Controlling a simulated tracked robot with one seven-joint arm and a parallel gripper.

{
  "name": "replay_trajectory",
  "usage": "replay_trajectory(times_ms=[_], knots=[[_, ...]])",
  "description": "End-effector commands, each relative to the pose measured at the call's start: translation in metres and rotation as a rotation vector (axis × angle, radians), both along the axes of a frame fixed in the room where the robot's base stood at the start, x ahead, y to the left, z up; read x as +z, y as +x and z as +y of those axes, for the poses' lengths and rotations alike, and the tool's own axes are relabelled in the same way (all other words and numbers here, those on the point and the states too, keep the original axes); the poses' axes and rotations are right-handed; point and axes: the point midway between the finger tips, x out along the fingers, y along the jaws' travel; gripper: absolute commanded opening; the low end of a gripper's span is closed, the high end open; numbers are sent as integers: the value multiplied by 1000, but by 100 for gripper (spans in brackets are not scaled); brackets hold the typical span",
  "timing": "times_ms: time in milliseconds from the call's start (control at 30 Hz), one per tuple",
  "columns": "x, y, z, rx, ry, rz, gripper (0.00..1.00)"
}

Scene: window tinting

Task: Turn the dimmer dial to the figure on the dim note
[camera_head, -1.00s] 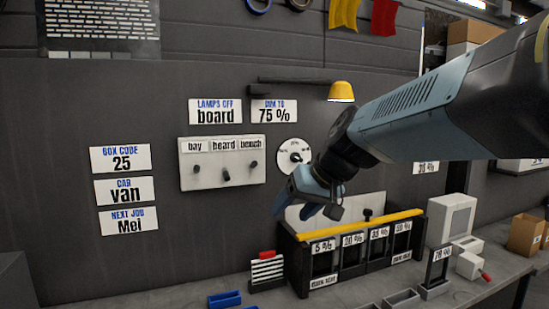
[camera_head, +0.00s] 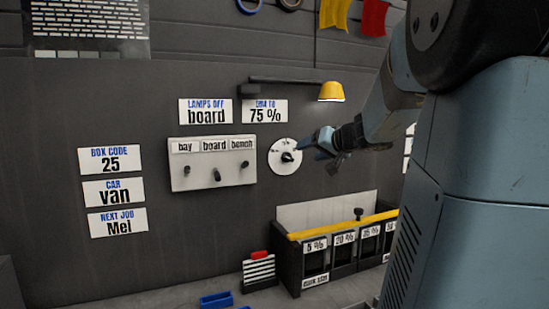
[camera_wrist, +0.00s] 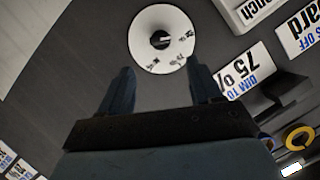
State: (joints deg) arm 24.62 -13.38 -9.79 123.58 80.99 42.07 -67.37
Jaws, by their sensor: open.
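The dimmer dial is a white round plate (camera_head: 285,156) with a dark knob (camera_head: 288,157) at its centre, on the grey wall. The dim note (camera_head: 264,110) above it reads "DIM TO 75 %". My gripper (camera_head: 314,143) is just right of the dial in the head view, apart from the knob. In the wrist view my gripper (camera_wrist: 160,85) is open and empty, with the dial plate (camera_wrist: 150,52) and knob (camera_wrist: 160,40) ahead, beyond the fingertips. The dial's figures are too small to read clearly.
A switch panel (camera_head: 212,176) labelled bay, board and bench is left of the dial. A yellow lamp (camera_head: 331,91) juts out above. Below stands a black rack (camera_head: 290,264) with percent labels and a yellow bar (camera_head: 340,225).

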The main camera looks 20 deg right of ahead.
Motion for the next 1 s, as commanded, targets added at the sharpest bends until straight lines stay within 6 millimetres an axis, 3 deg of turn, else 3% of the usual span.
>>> replay_trajectory(times_ms=[300,500,1000], knots=[[-20,52,11,1,2,3,64],[-28,76,16,1,1,2,64],[-32,88,18,-1,1,1,64]])
